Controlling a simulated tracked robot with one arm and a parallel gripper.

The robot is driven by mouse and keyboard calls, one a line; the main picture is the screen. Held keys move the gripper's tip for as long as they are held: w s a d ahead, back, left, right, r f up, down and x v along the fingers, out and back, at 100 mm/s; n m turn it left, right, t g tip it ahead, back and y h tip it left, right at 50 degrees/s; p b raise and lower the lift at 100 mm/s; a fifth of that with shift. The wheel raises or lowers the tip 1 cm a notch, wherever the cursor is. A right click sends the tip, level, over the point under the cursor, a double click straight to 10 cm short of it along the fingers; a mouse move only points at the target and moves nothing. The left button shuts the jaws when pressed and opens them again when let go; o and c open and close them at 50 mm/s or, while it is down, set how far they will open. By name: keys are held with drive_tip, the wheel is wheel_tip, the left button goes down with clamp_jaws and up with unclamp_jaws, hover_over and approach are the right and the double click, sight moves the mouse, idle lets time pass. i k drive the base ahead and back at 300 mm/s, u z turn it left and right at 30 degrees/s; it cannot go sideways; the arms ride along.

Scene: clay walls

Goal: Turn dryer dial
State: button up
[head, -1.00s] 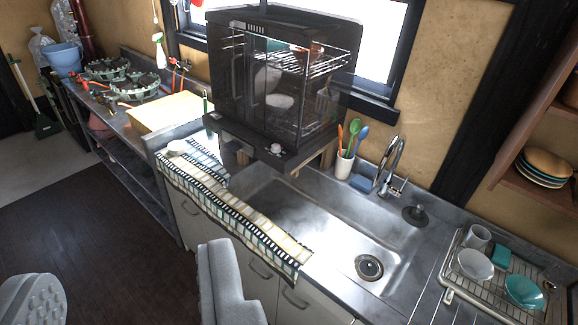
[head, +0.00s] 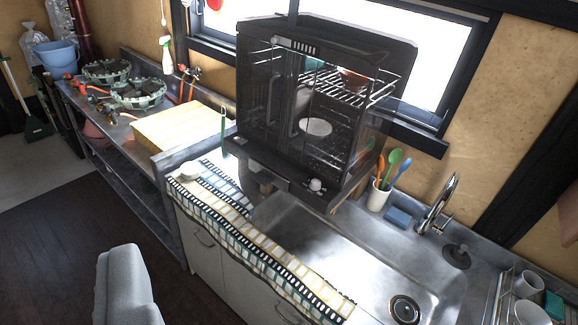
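The dryer (head: 310,95) is a dark cabinet with clear doors and wire racks, standing above the counter left of the sink. Its dial (head: 316,185) is a small pale knob on the front ledge, near the right corner. Dishes show on the racks inside. One grey finger of my gripper (head: 128,285) shows at the bottom left, well apart from the dial and lower in the picture. The other finger is out of frame. No finger lies directly beside the visible one, so the gripper looks open, with nothing seen in it.
A checkered cloth (head: 255,245) covers the counter edge before the dryer. The sink (head: 345,245) is below and right. A utensil cup (head: 379,198) and faucet (head: 438,205) stand right of the dryer. A yellow board (head: 180,130) lies left. Dark floor is clear at lower left.

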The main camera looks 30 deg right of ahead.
sight(315, 185)
drive_tip(key=z, duration=0.35)
drive_tip(key=i, duration=1)
drive_tip(key=z, duration=0.7)
